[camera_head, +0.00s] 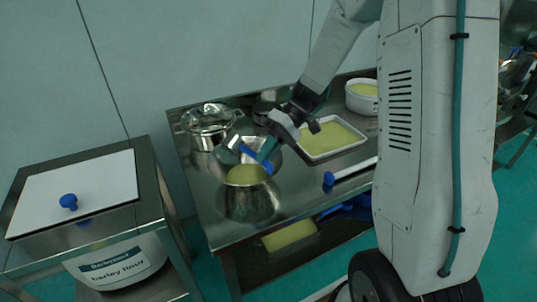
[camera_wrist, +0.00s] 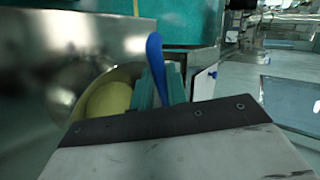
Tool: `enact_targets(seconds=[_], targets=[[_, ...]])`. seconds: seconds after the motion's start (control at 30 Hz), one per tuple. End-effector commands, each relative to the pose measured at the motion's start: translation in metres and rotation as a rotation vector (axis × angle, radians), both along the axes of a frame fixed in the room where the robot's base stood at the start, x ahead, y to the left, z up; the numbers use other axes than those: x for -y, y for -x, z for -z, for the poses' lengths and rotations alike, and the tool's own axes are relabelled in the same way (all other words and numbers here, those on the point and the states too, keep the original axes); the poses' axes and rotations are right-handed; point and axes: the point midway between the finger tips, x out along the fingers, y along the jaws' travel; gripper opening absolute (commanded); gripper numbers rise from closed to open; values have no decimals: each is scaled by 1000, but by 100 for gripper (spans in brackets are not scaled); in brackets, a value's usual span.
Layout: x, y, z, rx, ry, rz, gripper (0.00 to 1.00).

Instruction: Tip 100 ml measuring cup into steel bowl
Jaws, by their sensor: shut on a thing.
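The steel bowl (camera_head: 252,206) stands near the front left of the steel table and holds pale yellow flour (camera_head: 246,174). The bowl's flour also shows in the wrist view (camera_wrist: 108,98). My gripper (camera_head: 266,154) is shut on the blue handle (camera_head: 256,160) of the measuring cup (camera_head: 230,146). The cup is above the bowl's back rim and looks tilted; its inside cannot be made out. In the wrist view, the blue handle (camera_wrist: 156,65) stands between my teal fingertips (camera_wrist: 161,88), and the cup's body is hidden.
A steel pot (camera_head: 207,128) stands behind left. A white tray (camera_head: 331,140) of yellow flour lies to the right, with a round white tub (camera_head: 362,97) behind. A blue-ended white tool (camera_head: 350,171) lies at the right front.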

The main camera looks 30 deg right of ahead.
Motion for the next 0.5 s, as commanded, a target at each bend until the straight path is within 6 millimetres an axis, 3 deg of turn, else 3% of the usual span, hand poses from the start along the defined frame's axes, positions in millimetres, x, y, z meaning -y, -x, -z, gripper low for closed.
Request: enact_targets(seconds=[0.5], targets=[[-18,5,-21,252,729,-8,0]])
